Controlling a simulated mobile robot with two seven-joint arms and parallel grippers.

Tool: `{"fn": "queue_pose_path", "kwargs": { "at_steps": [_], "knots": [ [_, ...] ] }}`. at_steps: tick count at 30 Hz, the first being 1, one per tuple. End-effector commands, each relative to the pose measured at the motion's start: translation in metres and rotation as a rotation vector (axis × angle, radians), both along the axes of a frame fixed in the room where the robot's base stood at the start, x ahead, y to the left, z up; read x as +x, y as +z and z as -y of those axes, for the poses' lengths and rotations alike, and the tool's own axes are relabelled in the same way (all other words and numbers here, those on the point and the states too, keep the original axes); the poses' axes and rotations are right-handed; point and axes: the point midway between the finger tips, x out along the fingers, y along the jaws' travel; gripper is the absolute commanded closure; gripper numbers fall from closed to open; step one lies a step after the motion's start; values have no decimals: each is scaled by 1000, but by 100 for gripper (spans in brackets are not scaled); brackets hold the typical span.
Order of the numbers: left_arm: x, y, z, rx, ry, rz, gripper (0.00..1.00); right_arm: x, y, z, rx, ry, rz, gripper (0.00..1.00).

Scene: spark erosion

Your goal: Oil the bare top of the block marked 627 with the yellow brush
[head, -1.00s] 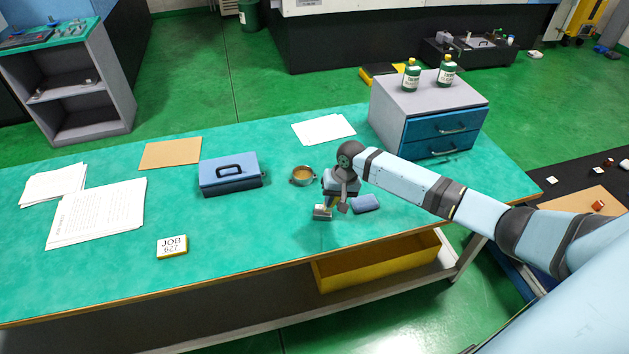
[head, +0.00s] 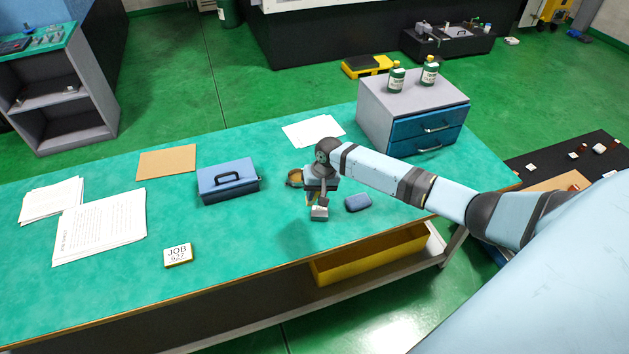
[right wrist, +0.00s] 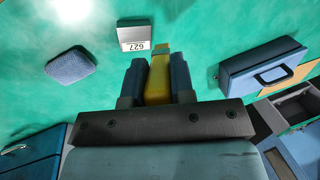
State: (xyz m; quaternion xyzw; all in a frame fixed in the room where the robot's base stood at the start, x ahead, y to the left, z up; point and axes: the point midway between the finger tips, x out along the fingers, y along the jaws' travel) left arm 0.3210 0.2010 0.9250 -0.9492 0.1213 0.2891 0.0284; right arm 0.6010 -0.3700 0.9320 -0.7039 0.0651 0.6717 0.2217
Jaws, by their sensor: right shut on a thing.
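My right gripper (right wrist: 159,85) is shut on the yellow brush (right wrist: 158,78), seen in the right wrist view. In the head view this gripper (head: 317,194) is over the bench, just behind the grey metal block (head: 319,214). The block also shows in the right wrist view (right wrist: 134,34), with a 627 label on its side, beyond the brush tip. I cannot tell whether the brush tip touches it. A small bowl (head: 294,177) is partly hidden behind the gripper. A JOB 627 card (head: 178,255) lies at the front left. My left gripper is out of view.
A blue pad (head: 358,202) lies right of the block. A blue toolbox (head: 228,184) stands to the left. A drawer cabinet (head: 375,103) with two green bottles (head: 397,79) is at the back right. Bench space between card and block is clear.

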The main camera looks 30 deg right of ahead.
Motion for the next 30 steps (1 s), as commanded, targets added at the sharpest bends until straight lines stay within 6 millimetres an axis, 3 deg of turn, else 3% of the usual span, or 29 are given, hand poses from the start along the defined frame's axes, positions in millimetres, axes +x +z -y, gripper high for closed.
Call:
{"fn": "queue_pose_path", "kwargs": {
  "at_steps": [2, 12, 22, 30],
  "knots": [
    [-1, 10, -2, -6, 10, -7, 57, 1, 12, -1, -1, 0, -1, 100],
    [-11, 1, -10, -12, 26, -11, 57, -1, 32, -1, 0, -1, 3, 100],
    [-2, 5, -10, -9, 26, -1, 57, 3, 29, -1, 1, 0, -2, 100],
    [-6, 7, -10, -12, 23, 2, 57, 1, 31, -1, 0, 0, 1, 100]
  ]
}}
